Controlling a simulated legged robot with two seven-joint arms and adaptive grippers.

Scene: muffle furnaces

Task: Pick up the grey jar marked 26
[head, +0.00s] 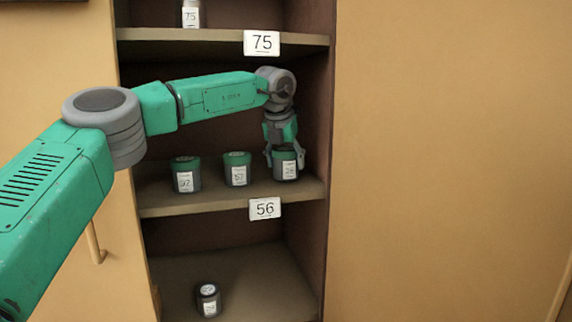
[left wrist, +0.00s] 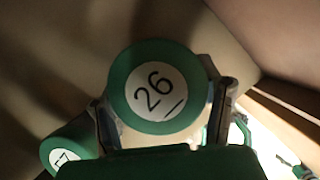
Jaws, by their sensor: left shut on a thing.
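The grey jar marked 26 (head: 285,170) has a green lid and stands at the right end of the middle shelf in the head view. Its lid with the number 26 (left wrist: 155,88) fills the middle of the left wrist view. My left gripper (head: 285,158) reaches down from above and is shut on this jar, one finger on each side. The fingers also show beside the lid in the left wrist view (left wrist: 160,105). Whether the jar touches the shelf is hard to tell. My right gripper is not in view.
Two similar green-lidded jars, a middle one (head: 237,171) and a left one (head: 186,177), stand on the same shelf (head: 225,200), labelled 56 (head: 265,208). A dark jar (head: 208,300) stands below. Another jar (head: 191,14) is on the upper shelf. The cabinet's right wall is close beside my gripper.

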